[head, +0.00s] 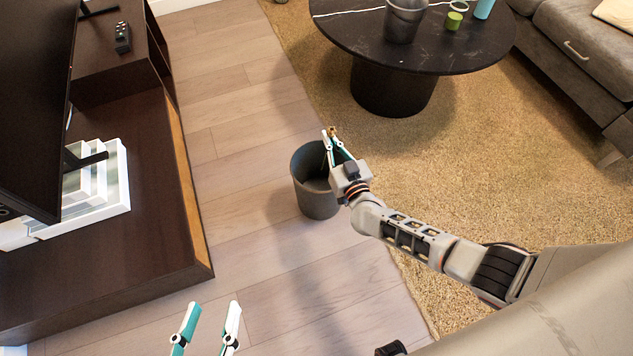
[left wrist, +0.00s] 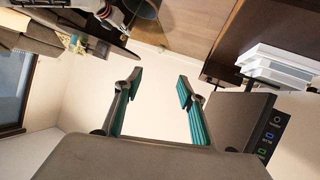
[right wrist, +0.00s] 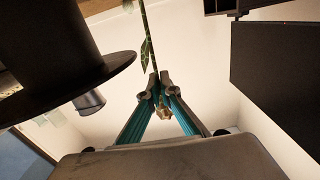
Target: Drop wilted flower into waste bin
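The grey waste bin (head: 318,200) stands upright on the wood floor beside the rug; its mouth faces up. My right gripper (head: 331,134) is over the bin's mouth, above its right part in the head view. In the right wrist view its fingers (right wrist: 157,78) are closed together on the wilted flower, with a green stem (right wrist: 147,45) running up past the tips and a brownish head (right wrist: 164,113) between the fingers. In the head view only a small brown bit of the flower (head: 333,131) shows. My left gripper (head: 208,325) is open and empty, low over the floor area.
A round black coffee table (head: 465,55) with a grey pot (head: 404,20) and a green item (head: 454,20) stands on the shag rug (head: 480,150). A dark TV cabinet (head: 140,240) is at left. A grey sofa (head: 560,60) is at upper right. Floor around the bin is clear.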

